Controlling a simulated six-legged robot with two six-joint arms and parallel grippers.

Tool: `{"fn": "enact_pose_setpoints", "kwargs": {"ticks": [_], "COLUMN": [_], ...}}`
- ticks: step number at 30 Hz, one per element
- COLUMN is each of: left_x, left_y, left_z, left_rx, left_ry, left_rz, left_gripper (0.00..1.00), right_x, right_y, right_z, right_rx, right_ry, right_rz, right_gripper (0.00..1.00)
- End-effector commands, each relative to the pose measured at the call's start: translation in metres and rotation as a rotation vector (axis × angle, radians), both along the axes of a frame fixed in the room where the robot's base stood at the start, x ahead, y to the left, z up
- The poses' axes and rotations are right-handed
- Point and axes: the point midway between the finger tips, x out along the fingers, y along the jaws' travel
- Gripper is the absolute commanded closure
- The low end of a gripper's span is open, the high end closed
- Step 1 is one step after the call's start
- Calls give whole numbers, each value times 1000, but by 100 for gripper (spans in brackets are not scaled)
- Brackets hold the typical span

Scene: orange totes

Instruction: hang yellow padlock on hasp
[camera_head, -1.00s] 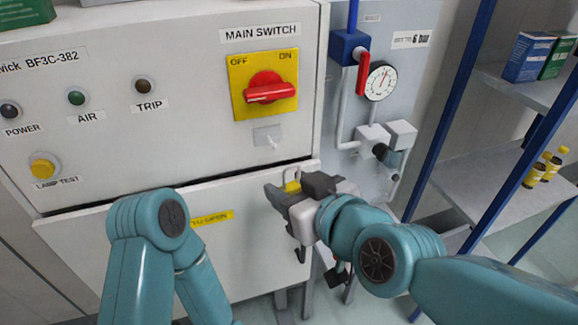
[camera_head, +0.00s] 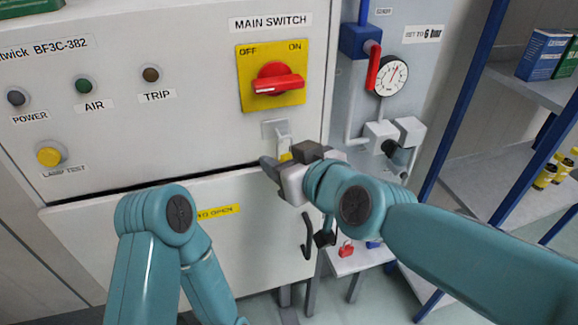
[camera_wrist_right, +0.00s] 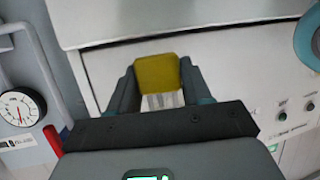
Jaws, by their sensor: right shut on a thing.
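The yellow padlock (camera_head: 286,157) is between the fingers of my right gripper (camera_head: 284,160), which is shut on it. It sits just under the pale hasp (camera_head: 283,130) on the cabinet front, below the main switch. Gripper parts hide most of the padlock in the head view, and I cannot tell whether its shackle touches the hasp. In the right wrist view the yellow padlock body (camera_wrist_right: 157,74) fills the gap between the fingers. The hasp cannot be made out there. Of my left arm only links show; its gripper is out of view.
The main switch (camera_head: 275,82) with its red handle is above the hasp. A gauge (camera_head: 392,76), red lever (camera_head: 374,66) and pipework stand to the right. Below are a black hook-shaped handle (camera_head: 307,236) and a small table with a red padlock (camera_head: 346,248). Shelves are at far right.

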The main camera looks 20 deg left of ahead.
Motion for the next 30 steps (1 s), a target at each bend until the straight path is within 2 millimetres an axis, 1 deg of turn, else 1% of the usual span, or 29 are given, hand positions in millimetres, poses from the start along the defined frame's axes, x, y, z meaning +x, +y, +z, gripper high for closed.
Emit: {"fn": "enact_pose_setpoints", "kwargs": {"ticks": [8,15,30], "left_x": [0,0,0], "left_y": [0,0,0], "left_z": [-3,-10,-14], "left_rx": [0,0,0], "left_ry": [0,0,0], "left_rz": [0,0,0], "left_gripper": [57,57,57], "right_x": [15,24,26], "right_y": [10,16,19], "right_z": [-3,-11,-20], "right_rx": [0,1,-6], "right_ry": [0,1,12], "right_rz": [-1,0,1], "right_gripper": [78,78,78]}}
